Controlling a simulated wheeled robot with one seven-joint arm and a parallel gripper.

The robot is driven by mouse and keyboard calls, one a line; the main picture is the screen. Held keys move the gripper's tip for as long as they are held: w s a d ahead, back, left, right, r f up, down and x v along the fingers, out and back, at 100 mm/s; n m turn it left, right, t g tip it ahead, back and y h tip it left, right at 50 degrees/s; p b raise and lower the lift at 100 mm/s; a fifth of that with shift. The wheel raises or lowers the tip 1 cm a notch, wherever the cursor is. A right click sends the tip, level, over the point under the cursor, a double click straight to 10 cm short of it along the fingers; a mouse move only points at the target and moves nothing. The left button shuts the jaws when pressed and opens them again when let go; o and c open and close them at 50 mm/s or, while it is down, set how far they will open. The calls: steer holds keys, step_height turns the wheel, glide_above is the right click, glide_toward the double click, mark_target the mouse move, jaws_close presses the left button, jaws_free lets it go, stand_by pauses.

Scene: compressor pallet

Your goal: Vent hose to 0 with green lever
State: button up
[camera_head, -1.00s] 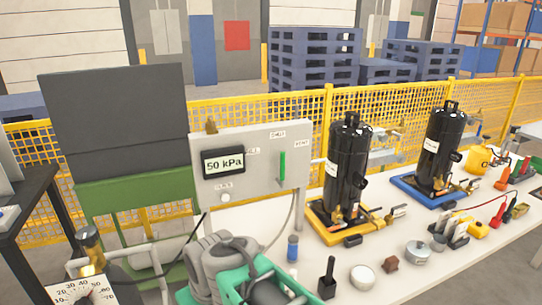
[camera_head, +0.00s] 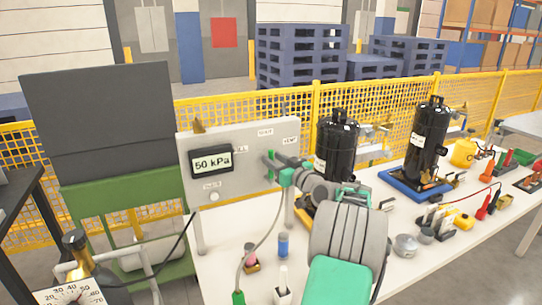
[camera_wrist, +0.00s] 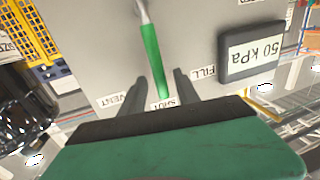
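The green lever (camera_wrist: 151,60) stands on the grey panel (camera_head: 240,188), its tip at the SHUT label. In the wrist view, which is upside down, VENT is to its left and FILL to its right. My gripper (camera_wrist: 160,78) is open, with one dark finger on each side of the lever and visible gaps. In the head view my gripper (camera_head: 277,165) is at the panel's right side and partly hides the lever. The display (camera_head: 212,162) reads 50 kPa. A grey hose (camera_head: 262,240) hangs from the panel to a green end (camera_head: 238,297).
A black compressor (camera_head: 336,140) stands behind my arm; another (camera_head: 427,138) stands on a blue base farther right. A blue-capped bottle (camera_head: 283,245) and small parts are on the white table (camera_head: 215,262) below the panel. A yellow mesh fence (camera_head: 400,100) runs behind.

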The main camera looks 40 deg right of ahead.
steer(key=shift+w+d, duration=0.1)
steer(key=shift+w, duration=0.85)
steer(key=shift+c, duration=0.2)
jaws_close()
stand_by(0.5)
